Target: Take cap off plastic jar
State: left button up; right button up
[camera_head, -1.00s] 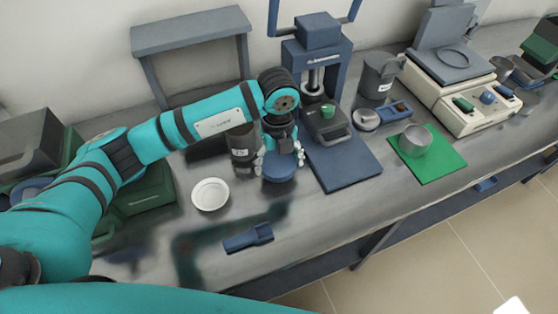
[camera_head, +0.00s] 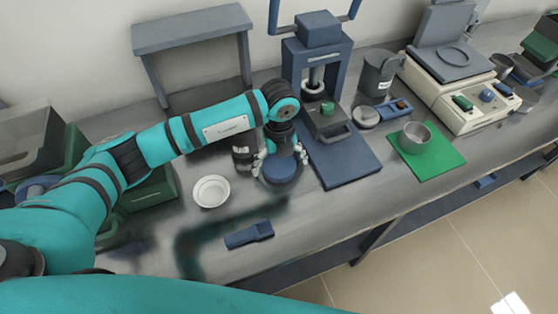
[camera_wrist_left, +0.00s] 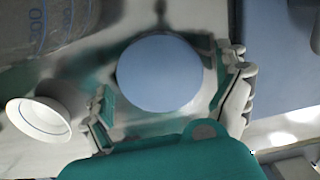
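A round blue cap (camera_head: 281,174) shows beneath my left gripper (camera_head: 281,162) in the head view. In the left wrist view the blue cap (camera_wrist_left: 160,73) is seen from above as a disc between the two fingers. My left gripper (camera_wrist_left: 168,98) is open, with a finger on either side of the cap and small gaps showing. The body of the jar under the cap is hidden. My right gripper is not in view.
A dark labelled container (camera_head: 243,150) stands close left of the gripper. A white dish (camera_head: 210,191) is in front of it. A blue press (camera_head: 345,162) stands close on the right. A blue tool (camera_head: 249,235) lies near the front edge. A metal cup (camera_head: 414,138) stands on a green mat.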

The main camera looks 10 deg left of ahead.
aim_at(279, 164)
pick_arm(q)
jog(key=shift+r, duration=0.1)
notch_tip(279, 164, up, 12)
jog(key=b, duration=0.1)
jog(key=shift+b, duration=0.4)
